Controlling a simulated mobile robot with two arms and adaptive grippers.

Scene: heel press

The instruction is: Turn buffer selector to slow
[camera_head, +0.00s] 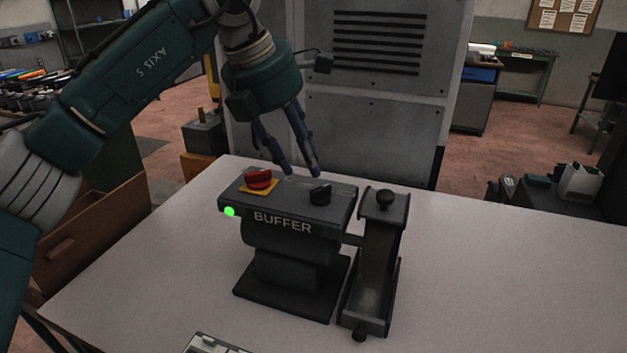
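The buffer (283,222) is a dark box on a pedestal, standing on the pale table. Its top carries a red button (258,179) on a yellow plate at the left and a black selector knob (320,194) at the right. The markings around the knob are too small to read. A green light (229,211) glows on its front left corner. My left gripper (296,176) points down just above and behind the buffer top, between button and knob. Its fingers are spread apart with nothing visible between them, and it looks clear of the knob. My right gripper is not in view.
A large grey cabinet (372,130) is behind the table. The table (500,270) is clear on the right. A light-coloured object (212,344) lies at the front edge.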

